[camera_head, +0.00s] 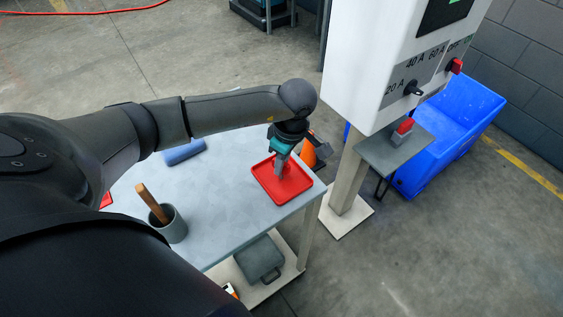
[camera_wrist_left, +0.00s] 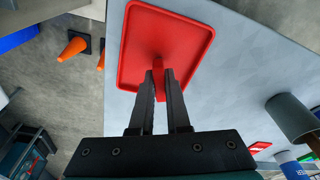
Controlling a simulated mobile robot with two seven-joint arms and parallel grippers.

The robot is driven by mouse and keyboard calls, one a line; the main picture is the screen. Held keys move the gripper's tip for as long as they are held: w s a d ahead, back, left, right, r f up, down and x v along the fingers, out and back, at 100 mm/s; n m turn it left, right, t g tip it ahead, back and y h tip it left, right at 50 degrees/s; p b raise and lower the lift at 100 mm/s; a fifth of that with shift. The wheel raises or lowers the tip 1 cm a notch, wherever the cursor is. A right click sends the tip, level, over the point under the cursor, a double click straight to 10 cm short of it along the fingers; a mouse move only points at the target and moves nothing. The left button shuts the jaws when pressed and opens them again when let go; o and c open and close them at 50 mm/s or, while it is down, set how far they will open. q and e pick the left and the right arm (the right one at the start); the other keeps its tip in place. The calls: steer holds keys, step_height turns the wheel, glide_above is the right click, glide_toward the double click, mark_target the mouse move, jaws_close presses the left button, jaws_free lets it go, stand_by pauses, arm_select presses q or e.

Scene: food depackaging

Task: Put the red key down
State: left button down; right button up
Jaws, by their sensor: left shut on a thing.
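The red tray (camera_head: 266,185) lies near the right corner of the grey table; it also fills the upper middle of the left wrist view (camera_wrist_left: 190,30). My left gripper (camera_head: 281,173) points down over the tray. In the left wrist view its two fingers (camera_wrist_left: 161,75) are closed on a narrow red piece, the red key (camera_wrist_left: 159,88). The key's tip is over the tray; red on red, I cannot tell whether it touches the tray floor. In the head view the key is hard to separate from the tray. My right gripper is not in view.
A grey cup (camera_head: 174,230) with a wooden-handled tool and a blue roll (camera_head: 185,152) are on the table (camera_head: 226,208). A white control cabinet (camera_head: 365,60) with knobs stands close to the right. An orange cone (camera_head: 309,153) is behind the tray. A blue bin (camera_head: 450,125) stands farther right.

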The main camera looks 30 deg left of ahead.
mark_target(288, 165)
arm_select(q)
steer(key=c, duration=1.4)
jaws_free()
steer(key=shift+f, duration=0.15)
steer(key=o, duration=0.5)
steer(key=shift+r, duration=0.2)
step_height(288, 165, up, 12)
steer(key=d, duration=0.1)
steer(key=shift+d, duration=0.4)
